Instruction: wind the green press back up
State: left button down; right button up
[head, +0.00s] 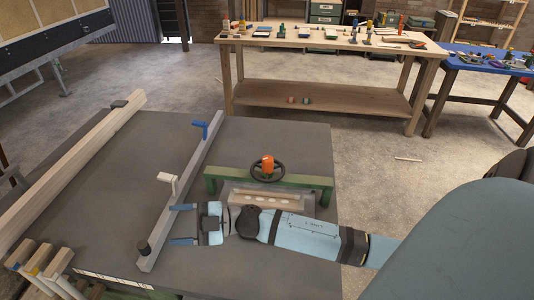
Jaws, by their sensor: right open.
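The green press (310,183) stands on the right part of a dark grey table. A black handwheel (283,171) with an orange piece (267,164) at its middle sits on top of its crossbeam. A pale piece with several light spots (270,200) lies below the crossbeam, partly hidden by my right arm. My right gripper (181,224) is open and empty. It points left, in front and to the left of the press, apart from the handwheel. My left gripper is not in view.
Wooden beams (75,165) lie at the table's (282,131) left side. A wooden workbench (320,40) stands behind, across clear floor.

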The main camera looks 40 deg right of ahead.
jog(key=w+d+n+g+h+b, duration=0.2)
jog(key=w+d+n+g+b, duration=0.15)
jog(key=n+g, duration=0.5)
jog(key=m+g+h+b, duration=0.2)
jog(key=m+h+b, duration=0.25)
jog(key=h, duration=1.15)
send_near(268, 158)
jog(key=shift+t, duration=0.25)
notch_tip(268, 158, down, 11)
jog(key=shift+s+f+p, duration=0.15)
jog(key=shift+f+p, duration=0.1)
jog(key=shift+p, duration=0.1)
jog(key=c, duration=0.9)
